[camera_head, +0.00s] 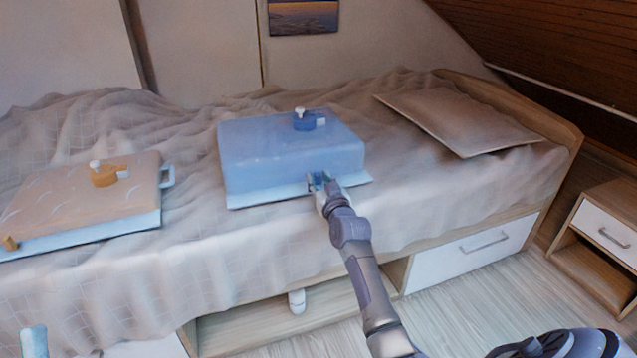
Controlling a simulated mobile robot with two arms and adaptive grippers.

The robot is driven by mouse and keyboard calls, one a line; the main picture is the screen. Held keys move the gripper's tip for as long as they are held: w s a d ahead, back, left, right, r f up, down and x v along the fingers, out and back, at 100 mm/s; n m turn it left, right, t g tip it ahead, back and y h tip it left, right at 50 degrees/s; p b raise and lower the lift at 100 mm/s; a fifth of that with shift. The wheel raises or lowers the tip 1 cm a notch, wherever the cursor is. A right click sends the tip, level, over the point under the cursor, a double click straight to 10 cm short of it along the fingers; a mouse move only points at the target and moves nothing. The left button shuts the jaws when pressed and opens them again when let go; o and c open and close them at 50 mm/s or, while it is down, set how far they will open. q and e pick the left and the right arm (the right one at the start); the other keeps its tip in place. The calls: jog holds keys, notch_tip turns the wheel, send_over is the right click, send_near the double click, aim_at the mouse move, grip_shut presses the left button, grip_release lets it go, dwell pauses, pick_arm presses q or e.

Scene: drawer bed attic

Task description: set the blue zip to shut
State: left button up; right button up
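A blue case (265,155) lies flat on the bed, with a pale blue rim along its base. A darker blue fitting with a white knob (304,120) stands on its top. My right gripper (319,181) is at the case's front edge, right of the middle. A small blue piece shows at its fingertips, probably the blue zip's pull. The fingers cover most of it, and I cannot tell whether they grip it. The zip's track is too small to make out.
The bed (420,190) has a rumpled cover. An orange-brown case (75,205) with an orange fitting lies at left. Below are a white drawer (470,255) and an open bay. A nightstand (605,235) stands at far right.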

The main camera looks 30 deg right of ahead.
jog(key=shift+w+d, duration=0.1)
jog(key=shift+w, duration=0.2)
grip_shut()
